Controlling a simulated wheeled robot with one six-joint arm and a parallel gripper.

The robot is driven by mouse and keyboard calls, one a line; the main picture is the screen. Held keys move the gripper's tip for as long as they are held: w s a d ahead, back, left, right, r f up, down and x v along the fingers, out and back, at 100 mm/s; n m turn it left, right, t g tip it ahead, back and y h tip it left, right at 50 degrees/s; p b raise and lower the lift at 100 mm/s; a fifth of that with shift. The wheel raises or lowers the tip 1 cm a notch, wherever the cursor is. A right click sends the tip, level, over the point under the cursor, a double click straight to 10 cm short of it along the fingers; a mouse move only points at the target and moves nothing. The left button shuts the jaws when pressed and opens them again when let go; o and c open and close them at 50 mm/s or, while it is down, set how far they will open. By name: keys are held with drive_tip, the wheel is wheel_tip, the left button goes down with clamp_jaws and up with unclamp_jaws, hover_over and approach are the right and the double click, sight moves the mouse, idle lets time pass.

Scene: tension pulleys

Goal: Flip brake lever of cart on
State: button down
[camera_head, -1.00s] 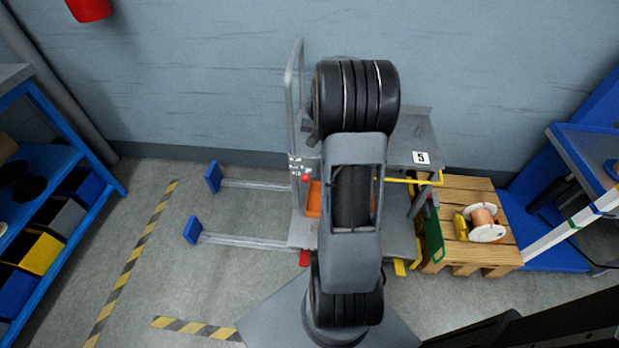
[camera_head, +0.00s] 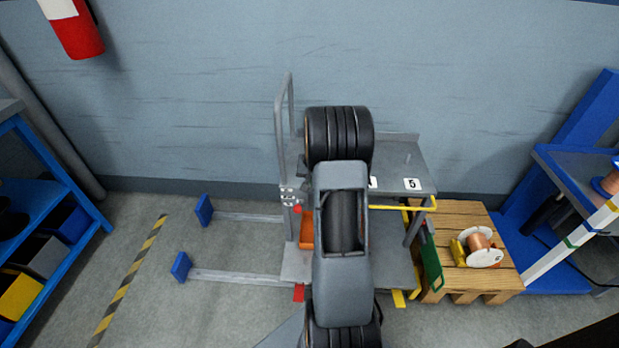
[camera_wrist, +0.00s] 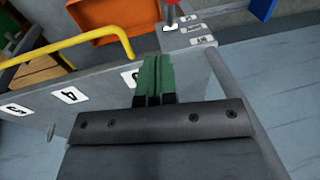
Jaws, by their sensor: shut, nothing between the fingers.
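The grey cart (camera_head: 405,160) stands against the wall with an upright tubular handle at its left. A small lever with a red knob (camera_head: 297,208) sits on the cart's left post beside printed labels. In the wrist view the red-knobbed lever (camera_wrist: 170,17) is at the top edge, its knob partly cut off, beside the labels. I cannot read its setting. My gripper (camera_wrist: 152,70) has green fingers, closed together and empty, over the cart's numbered grey shelf and apart from the lever. In the head view my arm hides the gripper and the cart's middle.
An orange bin (camera_wrist: 112,18) is near the lever, and a yellow rail (camera_wrist: 75,43) runs along the cart. The cart's handle tube (camera_wrist: 228,80) passes close right of my gripper. A wooden pallet (camera_head: 460,222) with a spool stands right of the cart.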

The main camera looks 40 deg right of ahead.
wheel_tip(320, 180, down, 8)
drive_tip(key=a, duration=0.3)
drive_tip(key=shift+w+r+b, duration=0.25)
drive_tip(key=shift+w+b, duration=0.05)
drive_tip(key=shift+b, duration=0.15)
